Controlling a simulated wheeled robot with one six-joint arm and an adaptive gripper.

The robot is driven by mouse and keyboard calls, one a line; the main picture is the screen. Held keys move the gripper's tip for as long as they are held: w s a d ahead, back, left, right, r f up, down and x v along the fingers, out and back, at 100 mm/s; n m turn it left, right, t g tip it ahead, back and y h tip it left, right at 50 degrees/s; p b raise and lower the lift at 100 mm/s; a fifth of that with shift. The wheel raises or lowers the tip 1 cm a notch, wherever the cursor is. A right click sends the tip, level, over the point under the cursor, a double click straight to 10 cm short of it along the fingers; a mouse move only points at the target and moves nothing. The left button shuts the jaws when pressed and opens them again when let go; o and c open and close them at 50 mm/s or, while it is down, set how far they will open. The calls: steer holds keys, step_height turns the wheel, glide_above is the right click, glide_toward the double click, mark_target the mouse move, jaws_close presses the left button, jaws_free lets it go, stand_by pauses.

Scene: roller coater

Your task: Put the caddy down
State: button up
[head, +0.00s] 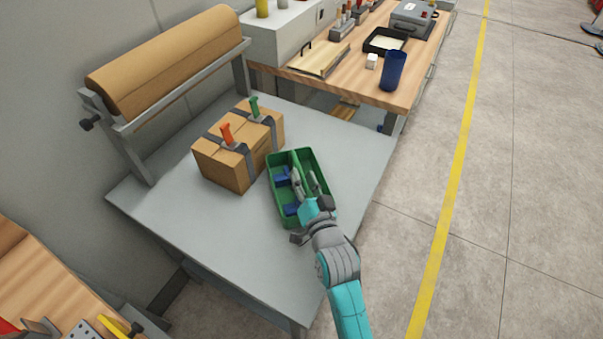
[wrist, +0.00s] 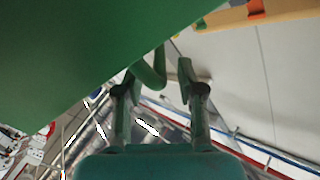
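The green caddy (head: 272,180) appears to rest on the grey table (head: 180,218), just right of the cardboard box, with blue items (head: 281,178) in its compartments. My gripper (head: 307,180) is over the caddy, with its fingers reaching down into it. The fingers look spread apart. In the wrist view, a green bar (wrist: 152,75), likely the caddy's handle, lies between my fingers (wrist: 160,82), close to the left one with a gap on the right. A large green caddy side (wrist: 75,60) fills the upper left. My wrist hides part of the caddy's near end.
The strapped cardboard box (head: 230,165) carries orange and green-handled tools. A brown paper roll (head: 165,58) stands behind it. A wooden bench (head: 345,85) with a blue cup (head: 393,70) is beyond. The grey table is clear at front left and along the right edge.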

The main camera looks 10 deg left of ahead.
steer(key=v, duration=0.9)
steer(key=shift+o, duration=0.4)
steer(key=shift+s+d, duration=0.1)
steer(key=shift+s, duration=0.15)
steer(key=x, duration=1.1)
steer(key=shift+f, duration=0.1)
steer(key=shift+w+a, duration=0.25)
steer(key=shift+w, duration=0.25)
steer(key=shift+c, duration=0.2)
jaws_close()
